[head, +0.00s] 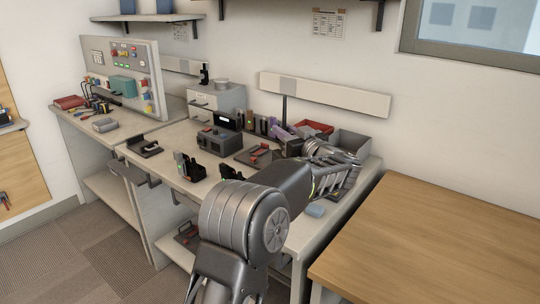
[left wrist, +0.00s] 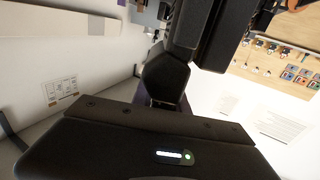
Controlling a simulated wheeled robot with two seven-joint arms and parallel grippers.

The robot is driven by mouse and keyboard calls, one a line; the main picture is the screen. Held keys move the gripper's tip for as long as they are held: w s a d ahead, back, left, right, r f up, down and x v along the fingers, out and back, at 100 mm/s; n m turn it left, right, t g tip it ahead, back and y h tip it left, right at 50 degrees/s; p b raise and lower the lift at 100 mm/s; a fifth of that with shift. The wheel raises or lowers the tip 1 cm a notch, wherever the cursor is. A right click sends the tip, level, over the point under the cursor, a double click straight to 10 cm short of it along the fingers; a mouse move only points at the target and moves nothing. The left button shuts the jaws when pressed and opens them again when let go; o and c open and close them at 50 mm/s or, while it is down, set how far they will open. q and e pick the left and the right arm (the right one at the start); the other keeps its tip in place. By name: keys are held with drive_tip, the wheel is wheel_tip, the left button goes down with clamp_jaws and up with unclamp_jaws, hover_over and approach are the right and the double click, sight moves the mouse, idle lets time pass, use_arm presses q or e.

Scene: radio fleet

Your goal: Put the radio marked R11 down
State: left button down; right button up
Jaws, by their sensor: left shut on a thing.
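My left arm crosses the middle of the head view, and its left gripper (head: 279,132) is at the back of the workbench, pointing left, largely behind the wrist. It is shut on a dark radio, which shows as a black block (left wrist: 197,38) at the top of the left wrist view. In the head view I cannot clearly separate this radio from the dark upright items behind it. No R11 marking is legible. My right gripper is not in view.
The bench (head: 172,135) also carries a black box with a lit display (head: 227,120), a flat black stand (head: 145,147), a red bin (head: 314,128) and a grey bin (head: 350,144). A bare wooden table (head: 440,245) is at right. A panel (head: 125,62) stands at back left.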

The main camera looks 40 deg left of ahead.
use_arm(q)
drive_tip(key=shift+f, duration=1.05)
wheel_tip(320, 180, down, 5)
drive_tip(key=shift+f+b, duration=0.1)
drive_tip(key=shift+b, duration=0.4)
drive_tip(key=c, duration=1.3)
unclamp_jaws()
drive_tip(key=v, duration=1.2)
